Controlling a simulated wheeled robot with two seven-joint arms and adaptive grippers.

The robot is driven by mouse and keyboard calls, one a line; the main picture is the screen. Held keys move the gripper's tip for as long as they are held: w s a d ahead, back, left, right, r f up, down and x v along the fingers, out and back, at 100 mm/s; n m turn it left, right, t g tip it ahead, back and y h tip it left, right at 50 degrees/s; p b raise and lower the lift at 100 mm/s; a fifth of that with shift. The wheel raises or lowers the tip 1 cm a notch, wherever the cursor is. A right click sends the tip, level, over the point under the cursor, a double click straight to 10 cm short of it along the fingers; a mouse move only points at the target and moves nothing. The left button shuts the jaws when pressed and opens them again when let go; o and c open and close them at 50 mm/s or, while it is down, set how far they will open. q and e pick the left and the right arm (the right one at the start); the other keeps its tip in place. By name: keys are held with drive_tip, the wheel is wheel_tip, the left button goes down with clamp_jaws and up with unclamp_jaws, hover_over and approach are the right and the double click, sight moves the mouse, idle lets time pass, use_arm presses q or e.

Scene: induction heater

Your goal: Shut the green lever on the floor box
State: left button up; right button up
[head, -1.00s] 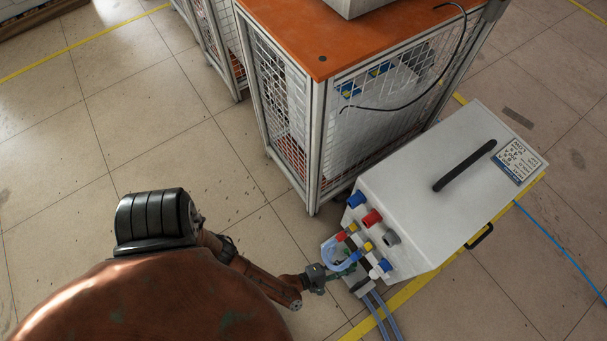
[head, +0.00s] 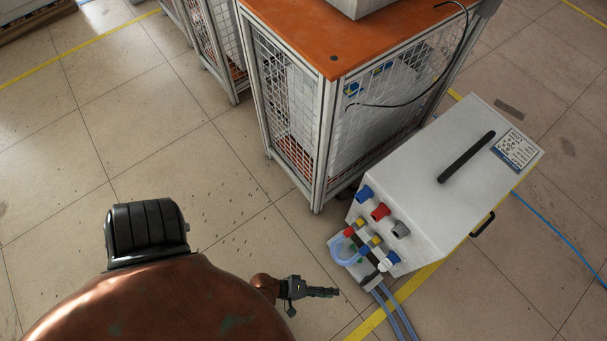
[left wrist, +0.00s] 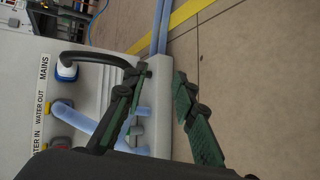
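The floor box (head: 440,190) is a pale grey case with a black top handle, standing on the tiles at the right. Its front face carries red, blue, yellow and grey fittings and looped pale blue hoses (head: 345,254). The green lever is too small among these fittings for me to tell its position. My left gripper (head: 326,292) is left of the fittings, apart from them over bare floor. My right gripper is not in view.
A mesh-sided cart with an orange top (head: 300,40) stands just behind the box. Blue hoses (head: 395,312) run along the floor from the box front, across a yellow floor line (head: 375,322). The tiles left of the box are clear.

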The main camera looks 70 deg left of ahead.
use_arm(q)
drive_tip(key=s+a+r+m+g, duration=0.1)
drive_tip(key=s+a+r+m, duration=0.1)
drive_tip(key=s+a+m, duration=0.5)
drive_tip(key=s+m, duration=0.1)
drive_tip(key=s, duration=0.3)
drive_tip(key=shift+r+g+y, duration=0.4)
